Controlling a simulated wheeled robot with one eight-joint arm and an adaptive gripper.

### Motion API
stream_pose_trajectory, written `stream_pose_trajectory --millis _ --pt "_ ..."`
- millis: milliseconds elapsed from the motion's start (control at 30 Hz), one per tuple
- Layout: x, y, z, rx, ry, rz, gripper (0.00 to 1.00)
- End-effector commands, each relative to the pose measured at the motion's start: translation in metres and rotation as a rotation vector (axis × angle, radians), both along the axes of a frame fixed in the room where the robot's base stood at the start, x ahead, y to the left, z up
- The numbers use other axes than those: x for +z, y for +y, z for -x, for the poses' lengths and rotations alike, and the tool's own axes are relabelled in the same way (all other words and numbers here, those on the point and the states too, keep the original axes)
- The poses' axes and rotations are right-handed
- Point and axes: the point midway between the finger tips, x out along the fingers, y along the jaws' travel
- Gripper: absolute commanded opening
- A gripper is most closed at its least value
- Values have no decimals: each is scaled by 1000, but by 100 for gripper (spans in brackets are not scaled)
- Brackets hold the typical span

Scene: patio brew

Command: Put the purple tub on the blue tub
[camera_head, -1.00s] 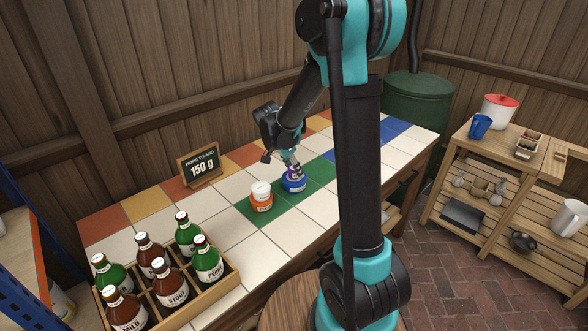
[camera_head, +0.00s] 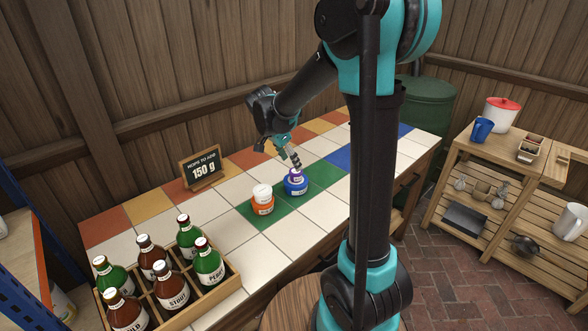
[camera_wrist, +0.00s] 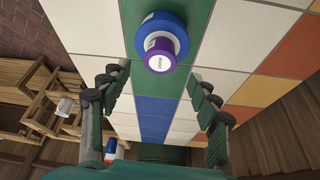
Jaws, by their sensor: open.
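The purple tub (camera_head: 296,174) with a white label on top sits on the wider blue tub (camera_head: 295,187), on the green tiles of the counter. In the wrist view the purple tub (camera_wrist: 159,56) overlaps the blue tub (camera_wrist: 163,35); it looks slightly off centre, though the slanted view makes this hard to judge. My gripper (camera_head: 290,156) is open and empty, above and behind the tubs. In the wrist view its fingers (camera_wrist: 160,98) are spread wide, with both tubs beyond them and nothing between them.
An orange tub with a white one on top (camera_head: 262,198) stands just left of the blue tub. A wooden crate (camera_head: 227,286) of several bottles is at the front left. A sign reading 150 g (camera_head: 202,168) stands behind. Tiles to the right are clear.

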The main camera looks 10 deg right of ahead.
Motion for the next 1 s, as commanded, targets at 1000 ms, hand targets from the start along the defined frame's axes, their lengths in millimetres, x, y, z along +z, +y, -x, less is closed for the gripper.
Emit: stream_pose_trajectory --millis 1000 --pt "-30 -55 156 732 71 -81 62"
